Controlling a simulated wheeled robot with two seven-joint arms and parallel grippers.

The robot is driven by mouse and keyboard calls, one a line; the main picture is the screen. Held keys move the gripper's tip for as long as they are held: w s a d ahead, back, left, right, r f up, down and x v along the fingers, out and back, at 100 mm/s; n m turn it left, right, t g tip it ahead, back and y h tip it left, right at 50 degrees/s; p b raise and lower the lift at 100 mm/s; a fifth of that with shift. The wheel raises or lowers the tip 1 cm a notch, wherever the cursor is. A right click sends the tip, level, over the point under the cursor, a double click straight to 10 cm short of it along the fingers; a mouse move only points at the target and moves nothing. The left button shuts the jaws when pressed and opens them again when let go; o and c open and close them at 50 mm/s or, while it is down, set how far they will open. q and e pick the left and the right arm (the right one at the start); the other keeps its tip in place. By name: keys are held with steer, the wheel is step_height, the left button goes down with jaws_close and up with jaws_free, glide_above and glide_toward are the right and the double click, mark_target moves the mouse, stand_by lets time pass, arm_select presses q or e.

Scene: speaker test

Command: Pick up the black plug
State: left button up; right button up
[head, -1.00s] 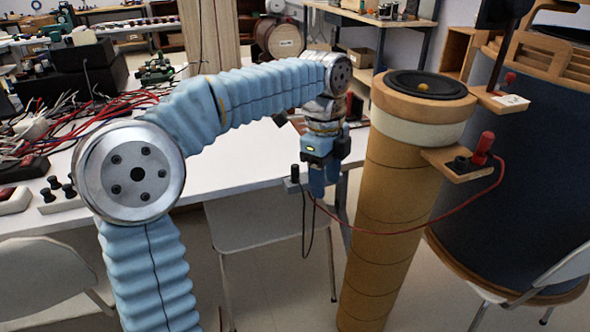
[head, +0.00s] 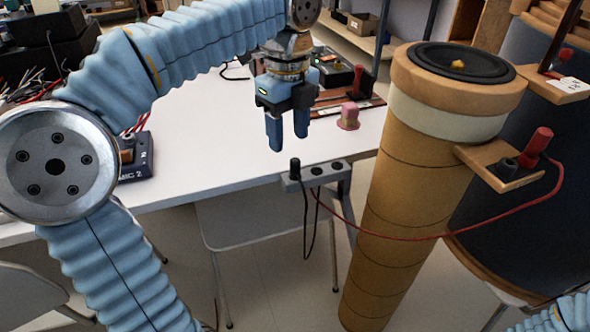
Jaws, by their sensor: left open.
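The black plug (head: 295,168) stands upright in a grey socket block (head: 318,173) at the front edge of the white table. A thin black cable hangs from it in a loop. My left gripper (head: 288,142) points down with two blue fingers apart and nothing between them. In the picture its fingertips are just above the plug and apart from it; I cannot tell the exact depth. My right gripper is out of the picture; only blue sleeve of my right arm shows in the lower right corner.
A tall tan speaker column (head: 410,190) stands right of the block. A red plug (head: 537,142) sits on its wooden bracket (head: 500,166), with a red cable sagging to the block. A pink item (head: 348,116) is on the white table (head: 215,130). A chair (head: 262,225) stands below.

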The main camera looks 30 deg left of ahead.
mark_target(295, 159)
arm_select(q)
steer(key=f, duration=0.4)
steer(key=d+f+b, duration=0.1)
steer(key=f, duration=0.2)
steer(key=shift+w, duration=0.2)
steer(key=shift+r, duration=0.1)
steer(key=shift+c, duration=0.4)
jaws_close()
